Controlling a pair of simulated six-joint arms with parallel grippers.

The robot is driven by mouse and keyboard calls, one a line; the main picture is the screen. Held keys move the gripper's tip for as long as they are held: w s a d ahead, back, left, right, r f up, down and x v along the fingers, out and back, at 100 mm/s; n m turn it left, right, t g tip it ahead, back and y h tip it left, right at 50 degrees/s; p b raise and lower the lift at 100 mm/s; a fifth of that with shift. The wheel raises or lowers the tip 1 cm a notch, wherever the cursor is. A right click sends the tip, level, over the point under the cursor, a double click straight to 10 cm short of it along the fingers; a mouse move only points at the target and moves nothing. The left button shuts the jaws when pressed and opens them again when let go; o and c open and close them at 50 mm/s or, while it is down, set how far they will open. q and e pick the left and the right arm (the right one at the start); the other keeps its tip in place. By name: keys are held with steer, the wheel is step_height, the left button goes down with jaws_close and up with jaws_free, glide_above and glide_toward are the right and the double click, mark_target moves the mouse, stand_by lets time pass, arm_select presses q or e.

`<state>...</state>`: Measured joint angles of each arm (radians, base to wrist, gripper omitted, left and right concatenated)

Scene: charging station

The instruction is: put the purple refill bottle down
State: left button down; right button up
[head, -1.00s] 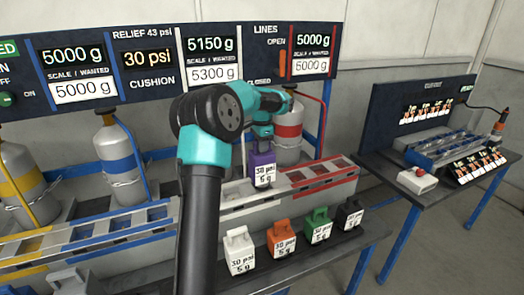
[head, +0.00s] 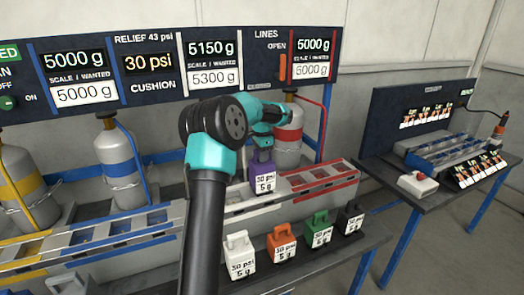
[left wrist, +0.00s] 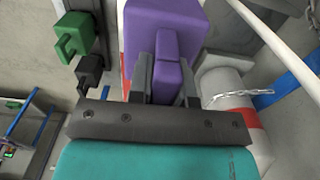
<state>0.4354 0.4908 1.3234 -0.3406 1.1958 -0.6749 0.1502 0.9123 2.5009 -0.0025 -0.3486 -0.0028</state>
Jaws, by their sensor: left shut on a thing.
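My right gripper is not in view.
White (head: 239,258), orange (head: 282,244), green (head: 318,228) and black (head: 350,218) bottles stand on the front shelf. A red-banded cylinder (head: 288,135) stands behind the rail.

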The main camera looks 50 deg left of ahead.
arm_select(q)
steer(key=shift+f, duration=0.15)
steer(key=c, duration=1.1)
jaws_free()
steer(key=shift+f, duration=0.1)
steer(key=shift+o, duration=0.2)
step_height(320, 180, up, 12)
steer(key=shift+r, duration=0.15)
